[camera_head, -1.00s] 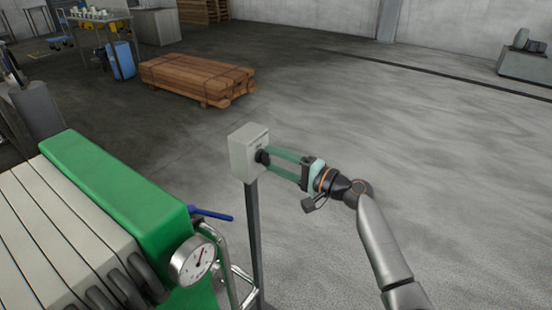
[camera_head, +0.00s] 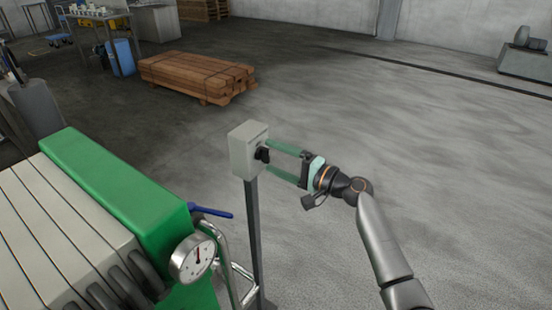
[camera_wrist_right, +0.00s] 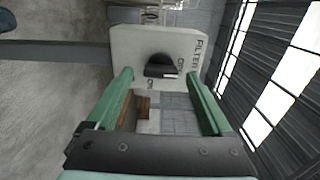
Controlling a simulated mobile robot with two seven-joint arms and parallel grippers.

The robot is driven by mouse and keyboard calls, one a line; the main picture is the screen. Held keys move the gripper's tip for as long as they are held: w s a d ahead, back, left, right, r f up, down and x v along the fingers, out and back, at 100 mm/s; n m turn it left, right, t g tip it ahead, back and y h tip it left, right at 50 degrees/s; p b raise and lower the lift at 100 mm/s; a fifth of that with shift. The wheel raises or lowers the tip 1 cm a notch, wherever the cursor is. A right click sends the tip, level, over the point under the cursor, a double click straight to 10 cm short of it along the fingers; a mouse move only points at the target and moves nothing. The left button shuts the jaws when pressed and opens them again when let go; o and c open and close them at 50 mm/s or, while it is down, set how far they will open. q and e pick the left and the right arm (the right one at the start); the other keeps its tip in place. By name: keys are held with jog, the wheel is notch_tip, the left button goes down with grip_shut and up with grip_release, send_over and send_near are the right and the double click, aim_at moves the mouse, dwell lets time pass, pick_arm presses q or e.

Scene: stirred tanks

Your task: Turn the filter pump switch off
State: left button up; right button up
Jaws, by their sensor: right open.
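The filter pump switch is a pale grey box (camera_head: 244,150) on a dark post, with a black knob (camera_head: 262,154) on its right face. In the right wrist view the box (camera_wrist_right: 125,45) carries dark lettering starting "FILTE", and the knob (camera_wrist_right: 158,66) has a small pale mark at its edge. My right gripper (camera_head: 272,156) is open, its green fingers spread on either side of the knob with gaps. The exact knob setting is hard to read. My left gripper is not in view.
A green-ended filter press (camera_head: 120,190) with a gauge (camera_head: 193,258) and blue lever (camera_head: 211,211) stands left of the post. Stacked timber (camera_head: 197,75) lies behind on the floor. The floor to the right is clear.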

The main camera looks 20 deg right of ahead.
jog(key=b+v, duration=0.1)
jog(key=v, duration=1.1)
jog(key=shift+s+d+b, duration=0.15)
jog(key=shift+d+b, duration=0.05)
jog(key=shift+b, duration=0.2)
jog(key=s+a+f+n+g+h+p, duration=0.1)
jog(key=s+a+f+n+g+h, duration=0.2)
jog(key=f, duration=0.7)
jog(key=s+a+f+n+h+p, duration=0.1)
jog(key=s+f+h, duration=0.2)
jog(key=s+f, duration=0.5)
jog(key=s+a+f+n+g+h+p, duration=0.1)
jog(key=s+a+f+n, duration=0.2)
jog(key=s, duration=0.3)
jog(key=s+a+f+n+h+p, duration=0.1)
jog(key=s+a+f+n, duration=0.2)
jog(key=s+f+n, duration=0.2)
jog(key=shift+s+f+n+g+h, duration=0.3)
jog(key=shift+s+f+n+g, duration=0.1)
jog(key=shift+s, duration=0.6)
